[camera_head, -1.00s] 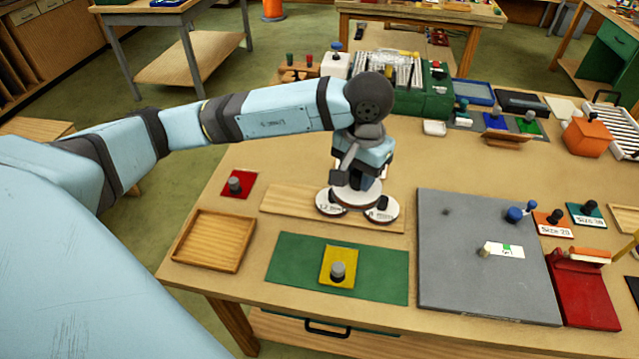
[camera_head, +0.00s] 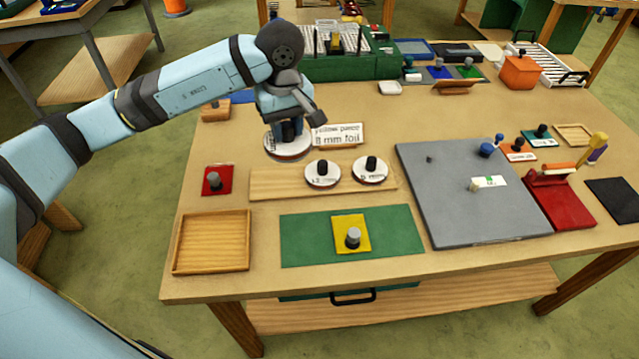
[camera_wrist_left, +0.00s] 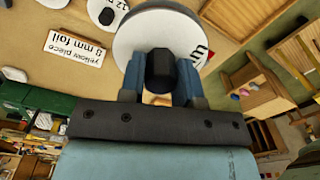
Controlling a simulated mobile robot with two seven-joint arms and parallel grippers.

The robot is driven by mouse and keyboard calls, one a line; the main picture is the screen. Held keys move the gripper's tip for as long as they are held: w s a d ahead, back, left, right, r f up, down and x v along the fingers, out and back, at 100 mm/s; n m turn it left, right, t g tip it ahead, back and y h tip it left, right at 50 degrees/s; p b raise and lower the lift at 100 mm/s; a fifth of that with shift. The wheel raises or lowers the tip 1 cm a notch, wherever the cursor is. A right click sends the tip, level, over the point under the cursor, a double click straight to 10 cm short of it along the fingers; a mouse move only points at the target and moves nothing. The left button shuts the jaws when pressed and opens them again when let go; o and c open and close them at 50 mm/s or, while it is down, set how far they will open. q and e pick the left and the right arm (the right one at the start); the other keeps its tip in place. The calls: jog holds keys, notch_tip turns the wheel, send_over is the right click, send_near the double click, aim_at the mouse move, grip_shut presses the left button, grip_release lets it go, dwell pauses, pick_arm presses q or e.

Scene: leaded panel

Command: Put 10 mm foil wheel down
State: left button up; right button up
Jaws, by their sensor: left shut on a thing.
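My left gripper (camera_head: 290,134) is shut on the black knob (camera_wrist_left: 160,70) of a white foil wheel (camera_head: 288,150), taken as the 10 mm one; its lettering is mostly hidden. The wheel is beyond the back left of the wooden board (camera_head: 270,184), beside a sign reading "yellow piece 8 mm foil" (camera_head: 338,135). I cannot tell whether it touches the table. In the left wrist view the wheel (camera_wrist_left: 137,35) fills the space past the fingers. Two similar wheels, one marked 12 mm (camera_head: 312,178) and another (camera_head: 362,176), stand on the board. My right gripper is out of view.
A red square with a knob (camera_head: 225,183), a wooden tray (camera_head: 176,250) and a green mat with a yellow piece (camera_head: 300,240) lie nearer. A grey slab (camera_head: 450,190) is right. A green box (camera_head: 365,68) stands behind. Bare tabletop lies right of the sign.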

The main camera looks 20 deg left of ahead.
pick_arm(q)
jog(key=w+a+n+b, duration=0.5)
jog(key=a+n, duration=0.4)
jog(key=n, duration=0.8)
notch_tip(320, 180, down, 16)
jog(key=shift+f+p, duration=0.15)
jog(key=shift+p, duration=0.55)
jog(key=shift+f, duration=2)
jog(key=shift+f, duration=0.15)
jog(key=o, duration=0.9)
